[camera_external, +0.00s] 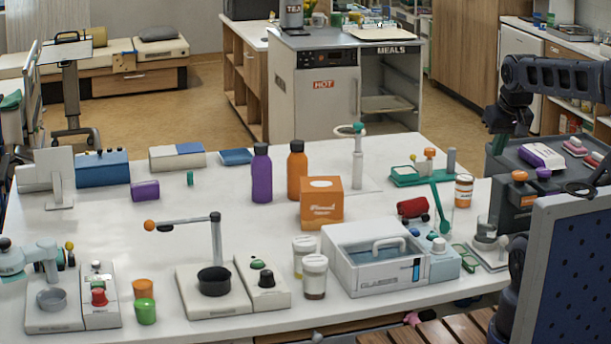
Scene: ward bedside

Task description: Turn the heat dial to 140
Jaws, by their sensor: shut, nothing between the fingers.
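Several dials show on the white table and I cannot read numbers on any of them. A black dial (267,279) sits on a cream control box (262,293) with a green button, beside the stand with a black pot (214,281). A white knob (438,245) is on the blue-grey side of the lidded water bath (376,262). I cannot tell which is the heat dial. My gripper (498,141) hangs from my dark arm at the upper right, small and dark, shut and empty.
Purple (261,176) and orange (297,174) bottles and an orange carton (321,203) stand mid-table. Two white-lidded jars (314,277) stand between the control box and water bath. A dark cart (510,166) is at the right. The table's centre-left is fairly clear.

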